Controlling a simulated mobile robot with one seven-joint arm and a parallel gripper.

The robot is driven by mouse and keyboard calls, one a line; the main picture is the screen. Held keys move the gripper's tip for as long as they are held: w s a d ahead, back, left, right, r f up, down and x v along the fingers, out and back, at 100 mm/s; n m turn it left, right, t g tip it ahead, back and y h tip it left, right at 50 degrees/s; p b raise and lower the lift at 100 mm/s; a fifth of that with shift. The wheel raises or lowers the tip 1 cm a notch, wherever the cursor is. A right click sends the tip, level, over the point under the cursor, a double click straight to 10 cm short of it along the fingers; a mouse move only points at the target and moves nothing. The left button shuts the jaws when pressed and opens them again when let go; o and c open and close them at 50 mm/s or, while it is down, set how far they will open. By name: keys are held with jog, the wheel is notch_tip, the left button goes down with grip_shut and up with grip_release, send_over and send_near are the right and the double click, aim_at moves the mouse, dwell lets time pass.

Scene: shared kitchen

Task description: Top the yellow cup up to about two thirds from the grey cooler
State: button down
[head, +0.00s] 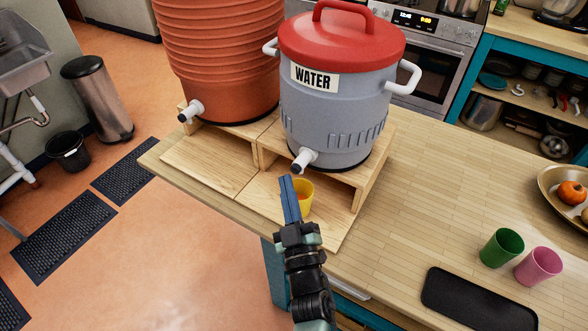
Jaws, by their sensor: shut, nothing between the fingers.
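The grey cooler (334,105) has a red lid and a "WATER" label, and stands on a wooden stand. Its white spigot (304,159) with a dark tip points out to the front. The yellow cup (305,194) stands upright on the wooden board below the spigot, with an orange tone inside. My gripper (288,180) is shut and empty. It reaches up in front of the cup's left side, with its tip just below the spigot; I cannot tell if it touches either. My fingers hide part of the cup, and its fill level is unclear.
An orange cooler (222,60) with its own spigot stands to the left. A green cup (502,248), a pink cup (538,266) and a black tray (478,302) are at the right. The counter (430,190) between is clear.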

jog(key=shift+w+d, duration=0.1)
jog(key=shift+w, duration=0.05)
dwell(0.4)
jog(key=shift+w+d, duration=0.15)
jog(key=shift+w, duration=0.05)
jog(key=shift+w+d+b, duration=0.3)
jog(key=shift+w+d, duration=0.05)
jog(key=shift+w, duration=0.05)
dwell(2.8)
dwell(0.4)
jog(key=shift+s+a, duration=0.6)
jog(key=shift+s, duration=0.15)
jog(key=s+a, duration=0.1)
jog(key=s, duration=0.1)
jog(key=s+a, duration=0.2)
dwell(0.6)
